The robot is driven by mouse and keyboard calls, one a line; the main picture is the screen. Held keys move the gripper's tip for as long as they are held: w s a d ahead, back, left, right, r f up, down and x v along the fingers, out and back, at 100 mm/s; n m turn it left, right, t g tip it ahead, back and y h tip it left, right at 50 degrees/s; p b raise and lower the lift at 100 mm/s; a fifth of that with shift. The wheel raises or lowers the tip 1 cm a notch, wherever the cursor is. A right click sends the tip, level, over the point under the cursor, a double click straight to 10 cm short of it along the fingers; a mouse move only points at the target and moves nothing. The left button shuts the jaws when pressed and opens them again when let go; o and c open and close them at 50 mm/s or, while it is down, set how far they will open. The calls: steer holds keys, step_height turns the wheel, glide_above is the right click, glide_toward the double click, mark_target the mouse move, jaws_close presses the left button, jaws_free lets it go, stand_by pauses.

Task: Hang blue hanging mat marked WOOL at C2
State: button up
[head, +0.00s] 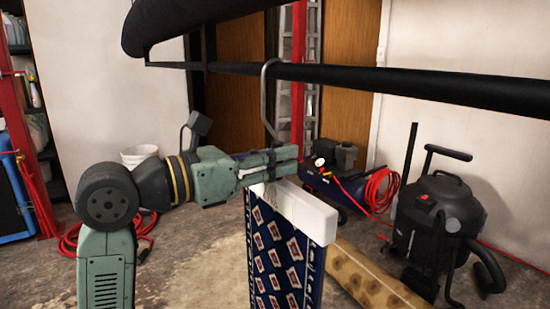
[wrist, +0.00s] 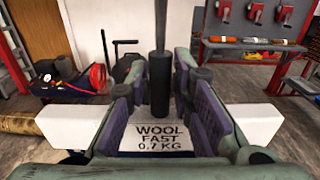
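The blue hanging mat (head: 285,255) has a red and white pattern and hangs upright below a white hanger bar (head: 302,212). In the wrist view, the bar's label (wrist: 163,138) reads WOOL FAST 0.7 KG. My gripper (head: 293,160) is at the hanger's stem just above the bar; its fingers close in on both sides of the dark grip (wrist: 160,85). The metal hook (head: 265,95) rises to the black rail (head: 400,84), its top overlapping the rail in the picture. I cannot tell whether it rests on the rail. No C2 mark is readable.
A black vacuum (head: 437,225) stands at the right, beside a compressor (head: 335,172) with a red hose (head: 382,190). A rolled rug (head: 370,280) lies behind the mat. A white bucket (head: 139,156) stands at the back left. A red workbench (wrist: 260,50) is in the wrist view.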

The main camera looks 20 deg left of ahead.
steer(key=o, duration=0.3)
steer(key=shift+f, duration=0.1)
